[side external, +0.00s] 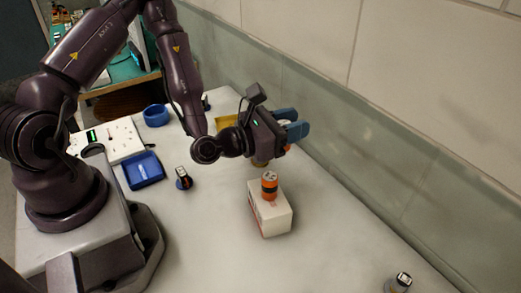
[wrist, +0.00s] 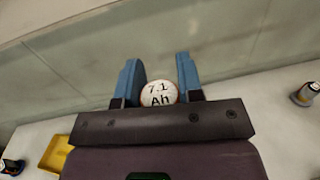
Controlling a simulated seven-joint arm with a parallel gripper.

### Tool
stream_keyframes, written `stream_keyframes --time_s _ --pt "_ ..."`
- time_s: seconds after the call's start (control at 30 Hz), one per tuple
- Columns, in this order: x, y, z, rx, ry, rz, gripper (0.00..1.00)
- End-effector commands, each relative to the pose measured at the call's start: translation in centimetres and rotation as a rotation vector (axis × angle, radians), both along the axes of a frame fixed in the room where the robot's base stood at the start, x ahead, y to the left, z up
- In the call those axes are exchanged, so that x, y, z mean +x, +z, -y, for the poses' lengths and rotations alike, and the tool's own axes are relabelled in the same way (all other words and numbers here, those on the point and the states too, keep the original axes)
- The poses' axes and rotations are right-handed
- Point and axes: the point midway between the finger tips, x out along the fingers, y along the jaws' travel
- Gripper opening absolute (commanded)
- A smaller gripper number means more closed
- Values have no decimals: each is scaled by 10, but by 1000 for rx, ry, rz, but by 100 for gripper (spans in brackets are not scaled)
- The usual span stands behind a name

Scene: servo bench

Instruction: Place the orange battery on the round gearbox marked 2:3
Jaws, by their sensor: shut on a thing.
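My gripper (side external: 293,125) is shut on a round thing with a white top marked "7.1 Ah", the battery (wrist: 159,93). In the wrist view it sits between the two blue fingers (wrist: 160,75). In the side view a little orange shows beside the fingers, and most of the battery is hidden. A second orange cylinder with a dark band (side external: 269,186) stands upright on a white box (side external: 271,219), below and left of my gripper. Small dark round units with pale tops stand at the centre left (side external: 183,178) and the lower right (side external: 399,282). I cannot read a 2:3 mark on any.
A blue tray (side external: 144,171), a white panel (side external: 108,139) and a blue ring (side external: 156,115) lie at the left. A yellow tray (side external: 227,121) is behind my gripper. A wall (side external: 400,185) runs along the bench's right side. The front bench is mostly clear.

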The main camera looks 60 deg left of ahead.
Motion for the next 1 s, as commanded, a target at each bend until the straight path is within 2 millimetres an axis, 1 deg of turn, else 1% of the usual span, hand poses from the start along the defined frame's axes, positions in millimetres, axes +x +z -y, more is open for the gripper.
stream_keyframes --time_s 0.03,0.1,0.27,0.37,0.43,0.7,0.87,1.0 --pt "6 4 -12 4 22 3 7" --pt "12 8 -27 -1 50 0 7" --pt "22 11 -61 -13 123 -9 7" --pt "27 5 -83 -23 171 -13 7" --pt "29 -2 -96 -28 207 -16 7" --pt "31 -27 -126 -30 298 -16 7" --pt "32 -36 -138 -31 343 -12 7" --pt "34 -42 -143 -28 359 -10 7"
